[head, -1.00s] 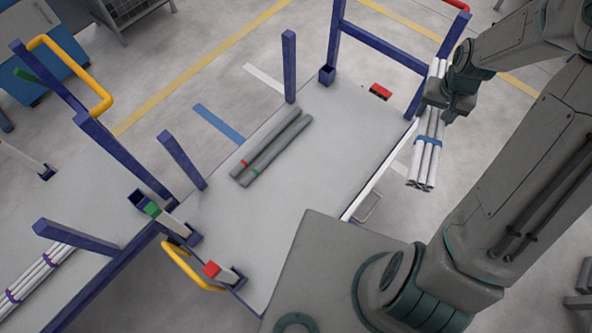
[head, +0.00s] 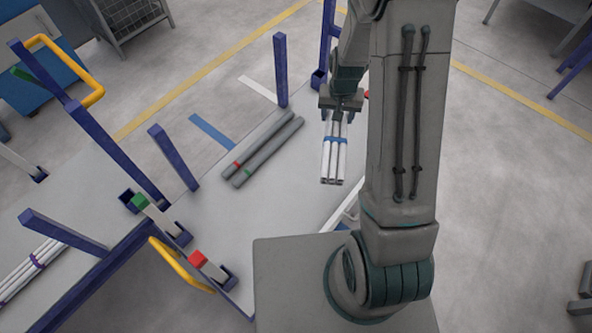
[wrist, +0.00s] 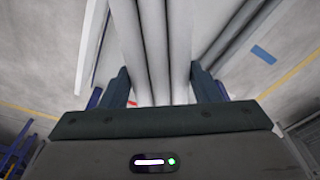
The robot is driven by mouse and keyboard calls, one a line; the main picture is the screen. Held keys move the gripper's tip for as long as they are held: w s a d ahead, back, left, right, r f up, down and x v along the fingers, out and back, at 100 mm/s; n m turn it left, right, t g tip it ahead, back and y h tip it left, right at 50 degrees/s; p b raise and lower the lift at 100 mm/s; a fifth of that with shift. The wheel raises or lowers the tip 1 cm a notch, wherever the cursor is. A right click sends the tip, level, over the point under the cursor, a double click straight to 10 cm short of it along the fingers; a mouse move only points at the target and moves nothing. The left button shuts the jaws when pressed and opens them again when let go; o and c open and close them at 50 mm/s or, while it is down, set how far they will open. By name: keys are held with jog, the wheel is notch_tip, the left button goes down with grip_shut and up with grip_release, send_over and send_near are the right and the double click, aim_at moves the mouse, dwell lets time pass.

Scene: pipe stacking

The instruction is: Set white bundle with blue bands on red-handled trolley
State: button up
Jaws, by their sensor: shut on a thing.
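The white bundle with a blue band (head: 334,158) hangs from my gripper (head: 340,113), which is shut on it. In the head view it appears above the right part of a grey trolley deck (head: 255,215) with blue posts. In the wrist view the white pipes (wrist: 150,45) run lengthwise between the two fingers of my gripper (wrist: 160,90). Two grey pipes (head: 262,148) with red and green bands lie on the deck, left of the bundle, and grey pipes (wrist: 232,45) also show in the wrist view.
Blue posts (head: 281,70) stand along the deck. A red-topped post (head: 197,259) and a yellow handle (head: 180,266) are at its near left. Another trolley at left holds white pipes with purple bands (head: 36,262). The near deck area is clear.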

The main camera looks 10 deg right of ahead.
jog(key=d+f+m+b, duration=0.3)
jog(key=d+f+b, duration=0.2)
jog(key=f, duration=0.5)
jog(key=d+f+m+b, duration=0.3)
jog(key=d+f+b, duration=0.15)
jog(key=f, duration=0.55)
jog(key=shift+h, duration=0.3)
jog(key=a+f, duration=0.2)
jog(key=a, duration=0.1)
jog(key=s+a+f, duration=0.1)
jog(key=a+f, duration=0.1)
jog(key=a, duration=0.2)
jog(key=s+a+f, duration=0.1)
jog(key=a+f, duration=0.2)
jog(key=shift+s+a+b, duration=0.15)
jog(key=shift+a+b, duration=0.15)
jog(key=shift+a, duration=0.1)
jog(key=shift+a+f+b, duration=0.1)
jog(key=shift+f+b, duration=0.85)
jog(key=shift+f, duration=1.1)
jog(key=shift+f, duration=0.1)
jog(key=shift+f, duration=0.15)
jog(key=o, duration=1.2)
jog(key=shift+r, duration=0.25)
